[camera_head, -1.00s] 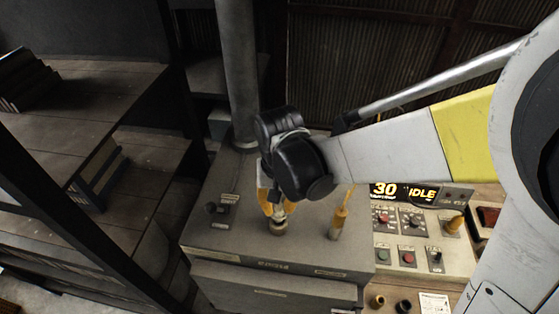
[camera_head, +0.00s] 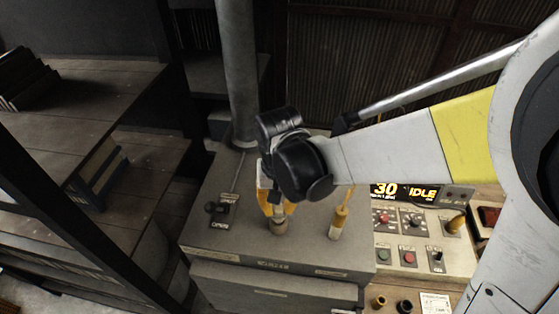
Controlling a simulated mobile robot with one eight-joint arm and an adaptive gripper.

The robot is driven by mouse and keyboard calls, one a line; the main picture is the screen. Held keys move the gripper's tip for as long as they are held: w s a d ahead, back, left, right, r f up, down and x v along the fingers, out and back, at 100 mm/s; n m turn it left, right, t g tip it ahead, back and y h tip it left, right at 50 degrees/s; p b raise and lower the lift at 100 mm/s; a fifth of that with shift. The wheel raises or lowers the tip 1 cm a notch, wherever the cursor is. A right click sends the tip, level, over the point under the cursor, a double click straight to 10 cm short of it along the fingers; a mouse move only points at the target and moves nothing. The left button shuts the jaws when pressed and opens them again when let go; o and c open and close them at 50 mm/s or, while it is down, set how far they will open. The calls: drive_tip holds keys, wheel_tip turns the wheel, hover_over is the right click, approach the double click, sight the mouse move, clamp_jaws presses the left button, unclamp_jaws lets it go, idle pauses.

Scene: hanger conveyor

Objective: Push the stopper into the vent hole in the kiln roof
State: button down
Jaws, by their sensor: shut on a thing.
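The kiln (camera_head: 320,246) is a grey box with a flat roof, in the middle of the head view. My gripper (camera_head: 275,212), with orange-yellow fingers, points down over the front of the roof. It is shut on the stopper (camera_head: 279,227), a small grey-brown plug that stands upright at the roof surface. The vent hole is not visible; the stopper and fingers cover that spot. I cannot tell how deep the stopper sits.
A yellow-handled tool (camera_head: 340,221) stands upright on the roof to the right. A lever switch (camera_head: 221,208) is at the roof's left. A flue pipe (camera_head: 238,75) rises behind. A control panel (camera_head: 408,225) with a lit "30 IDLE" display (camera_head: 412,191) is at right; wooden shelves (camera_head: 80,150) at left.

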sight(278, 208)
drive_tip(key=shift+f+b, duration=1.35)
drive_tip(key=shift+f, duration=0.15)
idle(1.0)
drive_tip(key=c, duration=1.5)
unclamp_jaws()
drive_tip(key=o, duration=0.6)
wheel_tip(278, 208, up, 12)
drive_tip(key=shift+r, duration=0.1)
drive_tip(key=shift+s, duration=0.1)
